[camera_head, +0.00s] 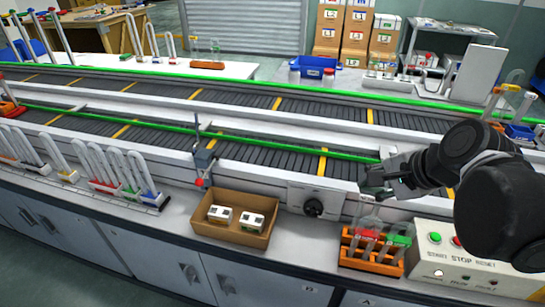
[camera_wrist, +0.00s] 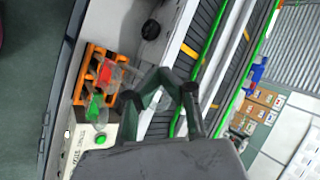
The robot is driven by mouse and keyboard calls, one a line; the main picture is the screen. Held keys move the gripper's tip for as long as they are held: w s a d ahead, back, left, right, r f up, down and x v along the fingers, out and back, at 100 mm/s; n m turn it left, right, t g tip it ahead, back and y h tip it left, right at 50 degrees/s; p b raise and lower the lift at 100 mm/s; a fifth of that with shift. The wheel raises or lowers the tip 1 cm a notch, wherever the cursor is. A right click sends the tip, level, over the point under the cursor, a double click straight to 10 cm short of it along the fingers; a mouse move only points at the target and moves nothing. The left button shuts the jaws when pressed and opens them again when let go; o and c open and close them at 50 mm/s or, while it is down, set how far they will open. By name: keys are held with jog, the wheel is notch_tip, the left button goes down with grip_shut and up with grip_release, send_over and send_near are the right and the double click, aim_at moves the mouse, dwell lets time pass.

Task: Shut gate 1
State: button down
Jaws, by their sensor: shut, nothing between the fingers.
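A small grey gate-like fitting (camera_head: 203,160) with a red knob and a thin upright rod is mounted on the front rail of the near conveyor, left of centre in the head view. No number is readable on it, so I cannot tell whether it is gate 1. My gripper (camera_head: 368,187) is shut and empty, well to the right of this fitting, above the front ledge near the orange rack. In the wrist view the fingers (camera_wrist: 163,72) meet near the middle with nothing held. My arm hides part of the conveyor at the right.
A brown box (camera_head: 213,230) with two white blocks, a black dial (camera_head: 313,208), an orange rack (camera_head: 371,264) with red and green items, and a button panel (camera_head: 470,262) line the front ledge. Racks of white tubes (camera_head: 120,170) stand at the left. The near conveyor belt (camera_head: 260,152) is bare.

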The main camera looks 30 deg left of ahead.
jog(key=s+a+f+m+g+y+b, duration=0.1)
jog(key=a+f, duration=0.4)
jog(key=a, duration=0.5)
jog(key=s+a+f+m+g+y+b, duration=0.1)
jog(key=a+f+m+g+y+b, duration=0.1)
jog(key=a, duration=0.9)
jog(key=s+a+f+m+g+y+b, duration=0.1)
jog(key=a+f+m, duration=0.4)
jog(key=a, duration=0.5)
jog(key=shift+s+a+f+g+y, duration=0.35)
jog(key=shift+f+g+y, duration=0.35)
jog(key=shift+f+g, duration=0.7)
jog(key=shift+w, duration=0.1)
jog(key=b+x, duration=0.2)
jog(key=x, duration=0.8)
jog(key=shift+a+f, duration=0.15)
notch_tip(320, 180, up, 3)
jog(key=shift+f, duration=0.15)
jog(key=shift+a+r, duration=0.25)
jog(key=shift+r, duration=0.5)
